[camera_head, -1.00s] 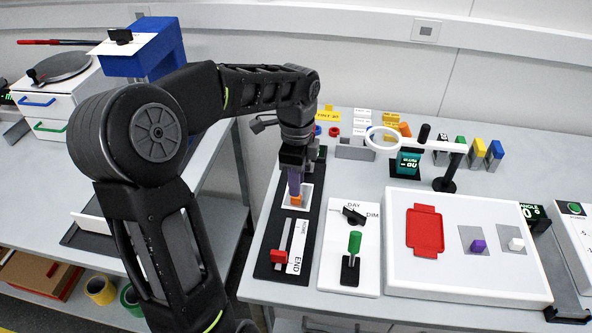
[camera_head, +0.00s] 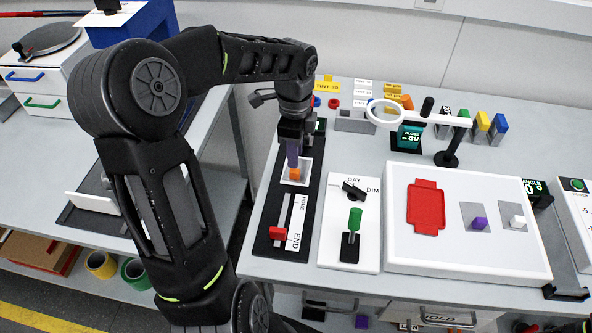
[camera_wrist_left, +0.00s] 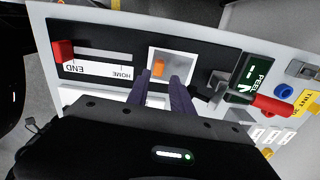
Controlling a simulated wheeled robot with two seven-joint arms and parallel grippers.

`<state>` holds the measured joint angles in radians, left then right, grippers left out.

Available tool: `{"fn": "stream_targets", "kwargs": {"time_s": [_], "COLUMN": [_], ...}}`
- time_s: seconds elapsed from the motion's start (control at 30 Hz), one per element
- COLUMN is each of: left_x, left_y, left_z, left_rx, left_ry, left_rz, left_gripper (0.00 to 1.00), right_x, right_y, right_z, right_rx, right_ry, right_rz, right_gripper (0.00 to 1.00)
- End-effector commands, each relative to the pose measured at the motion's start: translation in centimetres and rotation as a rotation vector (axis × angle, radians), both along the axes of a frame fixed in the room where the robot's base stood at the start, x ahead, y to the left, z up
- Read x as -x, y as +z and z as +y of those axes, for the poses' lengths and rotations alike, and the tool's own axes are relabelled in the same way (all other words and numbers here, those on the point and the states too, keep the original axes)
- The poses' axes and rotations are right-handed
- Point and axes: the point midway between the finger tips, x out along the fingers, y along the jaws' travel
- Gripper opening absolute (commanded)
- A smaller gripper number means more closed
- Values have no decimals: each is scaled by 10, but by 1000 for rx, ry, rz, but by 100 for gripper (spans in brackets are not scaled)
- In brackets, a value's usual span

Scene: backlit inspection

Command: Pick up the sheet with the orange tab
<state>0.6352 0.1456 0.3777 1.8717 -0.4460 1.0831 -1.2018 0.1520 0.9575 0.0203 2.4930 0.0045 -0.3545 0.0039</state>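A small pale sheet (camera_head: 285,180) lies on the black panel at the table's left side. A small orange tab (camera_head: 295,174) stands up from it. My left gripper (camera_head: 293,163), with purple-grey fingers, points down right above the tab. In the left wrist view the sheet (camera_wrist_left: 184,61) is a grey square with a white border, and the orange tab (camera_wrist_left: 158,67) shows just past the fingertips. The two fingers of the left gripper (camera_wrist_left: 166,79) stand a little apart there, with nothing visibly held. Whether a finger touches the tab is unclear. My right gripper is not in view.
The black panel (camera_head: 263,229) also carries a slider with a red knob (camera_head: 277,233). A white switch plate (camera_head: 335,254) with a green handle (camera_head: 355,219) stands beside it. A ring magnifier (camera_head: 385,112), a white lightbox (camera_head: 400,255) and a small display (camera_wrist_left: 253,75) are nearby.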

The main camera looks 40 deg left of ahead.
Motion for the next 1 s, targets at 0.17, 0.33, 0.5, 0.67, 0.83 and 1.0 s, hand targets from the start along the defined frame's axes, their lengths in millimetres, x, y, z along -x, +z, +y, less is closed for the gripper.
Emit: {"fn": "stream_targets", "kwargs": {"time_s": [0.17,0.33,0.5,0.67,0.83,1.0], "left_x": [0,3,3,3,3,2], "left_y": [-1,-18,-44,-52,-52,-52], "left_z": [0,-1,-2,-1,-1,-1], "left_rx": [0,2,2,0,0,0], "left_ry": [0,1,0,1,1,0], "left_rz": [1,4,4,0,-1,-1], "left_gripper": [27,27,27,27,27,27], "right_x": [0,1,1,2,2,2], "right_y": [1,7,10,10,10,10], "right_z": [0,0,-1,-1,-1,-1], "right_rx": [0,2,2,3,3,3], "right_ry": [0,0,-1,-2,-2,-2], "right_rz": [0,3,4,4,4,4], "right_gripper": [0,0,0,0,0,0]}}
